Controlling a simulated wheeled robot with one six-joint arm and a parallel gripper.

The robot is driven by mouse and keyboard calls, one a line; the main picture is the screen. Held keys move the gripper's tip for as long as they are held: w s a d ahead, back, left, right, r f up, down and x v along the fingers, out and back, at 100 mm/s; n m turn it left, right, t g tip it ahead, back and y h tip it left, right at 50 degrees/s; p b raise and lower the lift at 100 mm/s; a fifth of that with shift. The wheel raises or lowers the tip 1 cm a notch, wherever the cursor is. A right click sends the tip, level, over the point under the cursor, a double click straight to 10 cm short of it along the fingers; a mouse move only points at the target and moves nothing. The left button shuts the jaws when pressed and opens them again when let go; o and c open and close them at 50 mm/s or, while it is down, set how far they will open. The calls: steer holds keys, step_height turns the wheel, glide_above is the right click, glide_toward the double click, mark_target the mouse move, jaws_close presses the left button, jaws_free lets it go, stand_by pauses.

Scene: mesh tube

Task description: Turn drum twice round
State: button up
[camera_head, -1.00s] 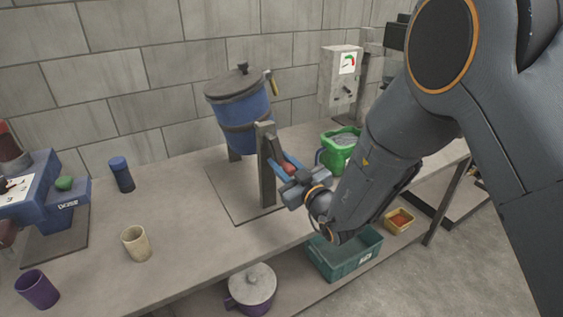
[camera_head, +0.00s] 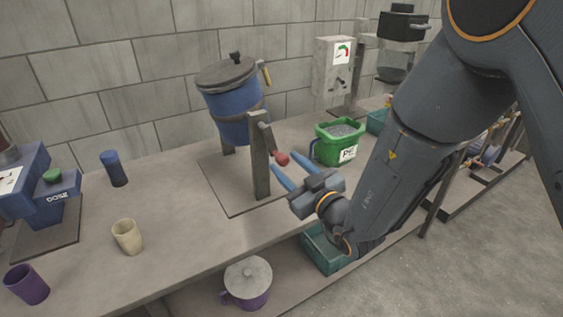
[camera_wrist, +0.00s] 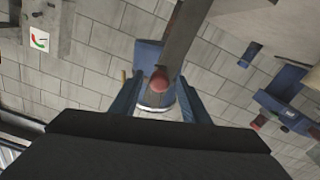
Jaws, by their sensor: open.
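The blue drum (camera_head: 236,108) with a dark lid hangs tilted between grey posts on a base plate (camera_head: 212,185) on the bench. A crank with a red knob (camera_head: 283,159) sticks out on the near side of the front post (camera_head: 259,155). My gripper (camera_head: 280,172) is open in front of the crank, and the knob is not gripped. In the wrist view the red knob (camera_wrist: 160,82) shows between and beyond the two blue fingers (camera_wrist: 156,98). Part of the drum (camera_wrist: 148,52) shows behind the post there.
A green bucket (camera_head: 340,140) of grey material stands right of the drum. A grey box with a dial (camera_head: 338,65) is behind it. A cream cup (camera_head: 127,236), a blue cup (camera_head: 114,168) and a purple cup (camera_head: 27,284) stand on the left. A teal crate (camera_head: 322,250) is below my arm.

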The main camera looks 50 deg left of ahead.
steer(key=shift+s+d, duration=0.15)
steer(key=shift+d, duration=0.55)
